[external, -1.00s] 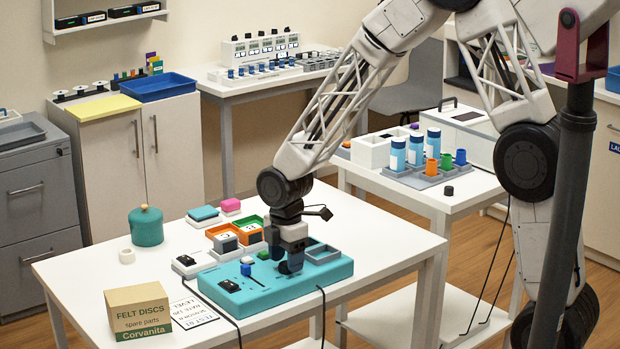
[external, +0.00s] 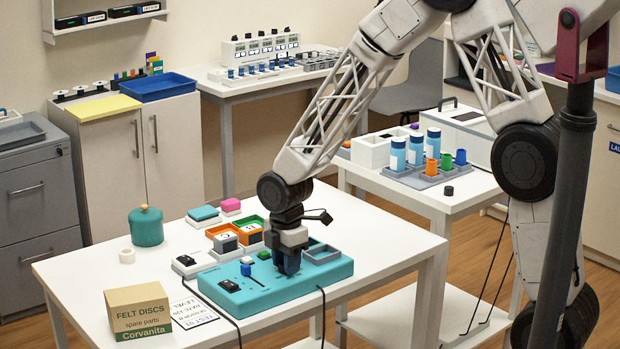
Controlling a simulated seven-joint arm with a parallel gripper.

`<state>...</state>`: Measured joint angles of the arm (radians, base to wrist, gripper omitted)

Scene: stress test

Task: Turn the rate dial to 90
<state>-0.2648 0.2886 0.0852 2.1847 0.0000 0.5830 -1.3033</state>
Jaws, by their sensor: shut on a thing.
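The teal control box (external: 262,301) lies on the white table. It carries a black part with a small display at its left end, a blue knob (external: 246,270), a green button (external: 264,255) and a grey-rimmed recess at its right end. My gripper (external: 288,270) points straight down over the middle-right of the box, its fingers low at the box's top. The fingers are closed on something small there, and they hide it. The rate dial is not visible apart from the fingers, so I cannot read its setting.
A card with printed text (external: 195,312) and a cardboard box (external: 138,312) lie left of the teal box. Orange and green trays (external: 224,230) stand behind it. A teal pot (external: 146,226) and a white ring (external: 127,256) stand at the left. Black cables run off the table's front.

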